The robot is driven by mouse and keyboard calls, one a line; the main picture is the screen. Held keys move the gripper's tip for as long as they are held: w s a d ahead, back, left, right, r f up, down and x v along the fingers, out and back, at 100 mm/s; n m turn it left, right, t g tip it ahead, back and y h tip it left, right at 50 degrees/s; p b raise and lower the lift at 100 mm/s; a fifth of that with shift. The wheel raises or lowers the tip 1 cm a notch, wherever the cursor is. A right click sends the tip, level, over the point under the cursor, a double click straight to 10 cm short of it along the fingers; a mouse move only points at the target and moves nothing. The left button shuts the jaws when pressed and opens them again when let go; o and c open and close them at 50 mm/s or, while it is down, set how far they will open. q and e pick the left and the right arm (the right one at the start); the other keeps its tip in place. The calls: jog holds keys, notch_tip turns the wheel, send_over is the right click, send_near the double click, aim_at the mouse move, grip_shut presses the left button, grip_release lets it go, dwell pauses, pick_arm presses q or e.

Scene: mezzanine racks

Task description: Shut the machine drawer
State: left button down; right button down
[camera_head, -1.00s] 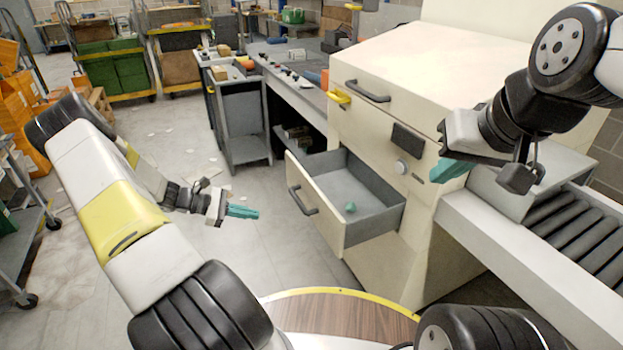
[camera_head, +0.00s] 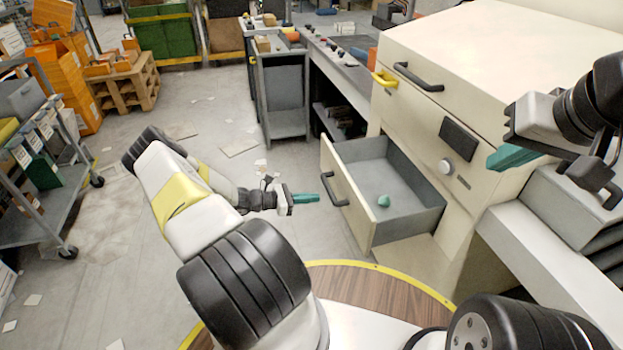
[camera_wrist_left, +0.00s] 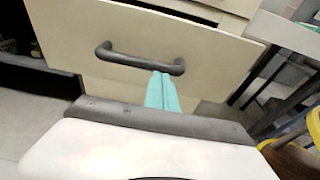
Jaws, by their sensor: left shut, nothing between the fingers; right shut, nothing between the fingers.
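The cream machine (camera_head: 480,75) stands at the right with its drawer (camera_head: 347,191) pulled well out. The drawer has a grey inside and a dark bar handle (camera_head: 331,172) on its front. My right gripper (camera_head: 492,163) is shut and empty, in front of the machine's right side.
A roller conveyor (camera_head: 605,240) with a pale side rail adjoins the machine at the right. A grey cart (camera_head: 35,225) stands at the left. A workbench (camera_head: 345,75) runs behind the machine. The floor left of the drawer is mostly clear.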

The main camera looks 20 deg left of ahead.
pick_arm(q)
jog(key=x, duration=0.3)
jog(key=shift+w+d+f, duration=0.1)
jog(key=shift+w+d, duration=0.1)
jog(key=shift+d, duration=0.15)
jog(key=r+x, duration=0.1)
jog(key=x, duration=0.7)
jog(key=r+x, duration=0.2)
jog(key=x, duration=0.6)
jog(key=d+r+x, duration=0.1)
jog(key=r+x, duration=0.1)
jog(key=x, duration=0.6)
jog(key=shift+w+d, duration=0.25)
jog(key=shift+d, duration=0.05)
jog(key=shift+w+d, duration=0.4)
jog(key=shift+d, duration=0.25)
jog(key=shift+w+d+r, duration=0.1)
jog(key=shift+w+r, duration=0.05)
